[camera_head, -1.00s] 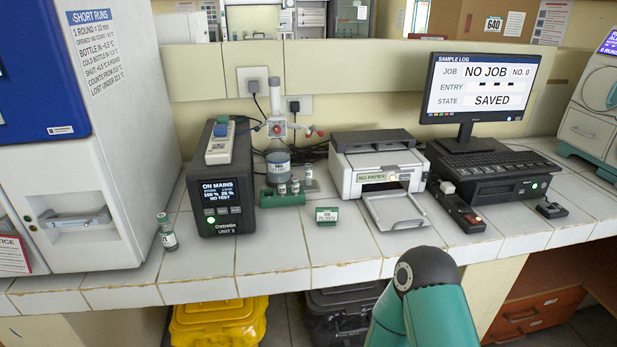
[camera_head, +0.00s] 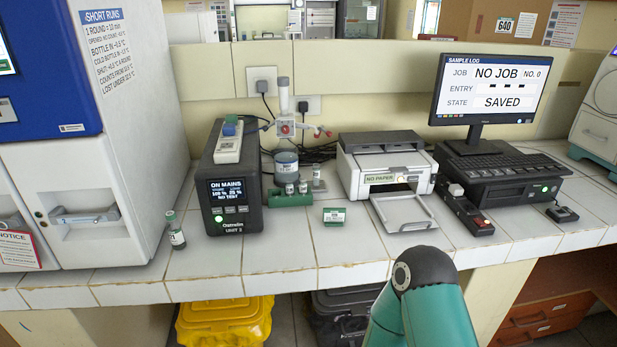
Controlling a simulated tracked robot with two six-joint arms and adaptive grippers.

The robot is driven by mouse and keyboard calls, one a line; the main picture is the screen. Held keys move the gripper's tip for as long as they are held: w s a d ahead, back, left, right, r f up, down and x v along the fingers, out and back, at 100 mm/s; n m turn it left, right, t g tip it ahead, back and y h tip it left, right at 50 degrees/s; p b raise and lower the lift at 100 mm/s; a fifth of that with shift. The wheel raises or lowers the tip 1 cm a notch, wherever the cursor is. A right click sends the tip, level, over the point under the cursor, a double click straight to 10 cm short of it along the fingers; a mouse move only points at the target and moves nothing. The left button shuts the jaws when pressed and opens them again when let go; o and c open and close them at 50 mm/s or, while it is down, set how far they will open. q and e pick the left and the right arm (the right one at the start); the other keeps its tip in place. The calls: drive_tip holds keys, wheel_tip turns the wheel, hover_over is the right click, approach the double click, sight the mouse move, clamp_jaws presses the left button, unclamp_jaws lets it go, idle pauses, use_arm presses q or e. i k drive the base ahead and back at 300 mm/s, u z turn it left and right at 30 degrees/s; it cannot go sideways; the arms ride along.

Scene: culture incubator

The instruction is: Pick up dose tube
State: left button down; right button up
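No label that I can read names a dose tube, so I cannot tell which vessel it is. A small vial (camera_head: 175,231) with a green-grey cap and white label stands alone on the tiled bench, right of the white and blue cabinet. Several small capped vials (camera_head: 290,187) stand in a green rack (camera_head: 288,199) behind the black power unit's right side. Another small vial (camera_head: 317,179) stands just right of them. Neither gripper shows. A teal arm link of mine rises at the bottom right of centre.
The power unit (camera_head: 232,205) stands right of the lone vial. A small green-and-white block (camera_head: 334,216), a printer (camera_head: 385,165) with its tray out, and a computer with monitor (camera_head: 487,90) stand farther right. The bench front is mostly clear. A yellow bin (camera_head: 225,322) is below.

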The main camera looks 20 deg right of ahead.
sight(316, 167)
drive_tip(key=z, duration=1.85)
drive_tip(key=i, duration=0.1)
drive_tip(key=u, duration=3.15)
drive_tip(key=k, duration=1.2)
drive_tip(key=z, duration=1.3)
drive_tip(key=i, duration=1.2)
